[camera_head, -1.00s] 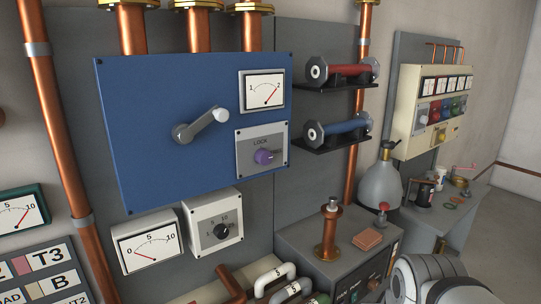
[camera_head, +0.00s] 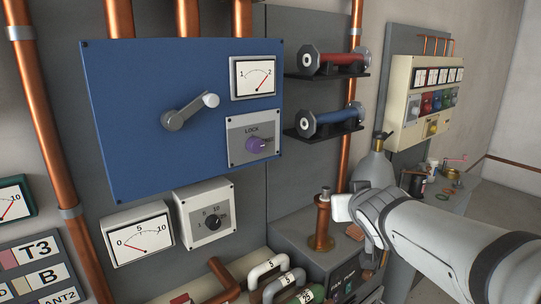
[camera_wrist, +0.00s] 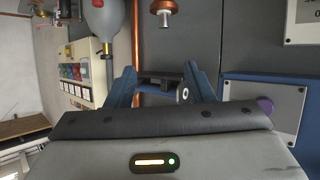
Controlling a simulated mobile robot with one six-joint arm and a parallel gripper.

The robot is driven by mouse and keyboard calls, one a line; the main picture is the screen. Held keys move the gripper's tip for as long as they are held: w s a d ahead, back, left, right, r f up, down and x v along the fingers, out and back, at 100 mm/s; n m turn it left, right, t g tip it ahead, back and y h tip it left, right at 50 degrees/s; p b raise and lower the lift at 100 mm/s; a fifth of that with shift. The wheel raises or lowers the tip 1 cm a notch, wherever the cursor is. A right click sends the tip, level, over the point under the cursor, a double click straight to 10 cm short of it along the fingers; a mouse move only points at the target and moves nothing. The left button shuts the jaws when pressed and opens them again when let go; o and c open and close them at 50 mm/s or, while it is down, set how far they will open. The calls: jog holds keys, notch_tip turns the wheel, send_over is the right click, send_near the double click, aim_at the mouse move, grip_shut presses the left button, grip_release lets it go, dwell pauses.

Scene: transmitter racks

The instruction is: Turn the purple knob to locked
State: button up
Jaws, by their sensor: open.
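The purple knob (camera_head: 256,145) sits on a light grey plate (camera_head: 236,153) at the lower right of the blue panel (camera_head: 130,100). The word LOCK is printed above it, to the upper left. The knob's pointer appears turned toward the right, away from that word; the label there is too small to read. In the wrist view the knob (camera_wrist: 265,105) shows at the right, partly hidden behind my gripper's body. My gripper (camera_wrist: 163,72) is open and empty, with its two blue fingers apart. It is left of the knob in that view and does not touch it.
A grey lever (camera_head: 190,112) and a gauge (camera_head: 254,77) share the blue panel. Red (camera_head: 335,62) and blue (camera_head: 330,121) cylinders stick out on black shelves to its right. A copper post (camera_head: 322,220) stands on a grey cabinet near my arm. The space before the knob is clear.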

jog(key=shift+o, duration=0.9)
jog(key=w+a+r+n+t+y+b, duration=0.1)
jog(key=w+a+r+n+t+y, duration=0.1)
jog(key=w+a+r+y, duration=0.2)
jog(key=shift+w+a+n, duration=0.3)
jog(key=shift+w+a, duration=0.15)
jog(key=shift+a, duration=0.7)
jog(key=n+g+y, duration=0.1)
jog(key=n+y, duration=0.3)
jog(key=y, duration=0.4)
send_near(258, 148)
jog(key=x, duration=0.8)
jog(key=shift+w+a, duration=0.25)
jog(key=shift+r, duration=0.1)
jog(key=shift+c, duration=0.5)
jog(key=c, duration=0.9)
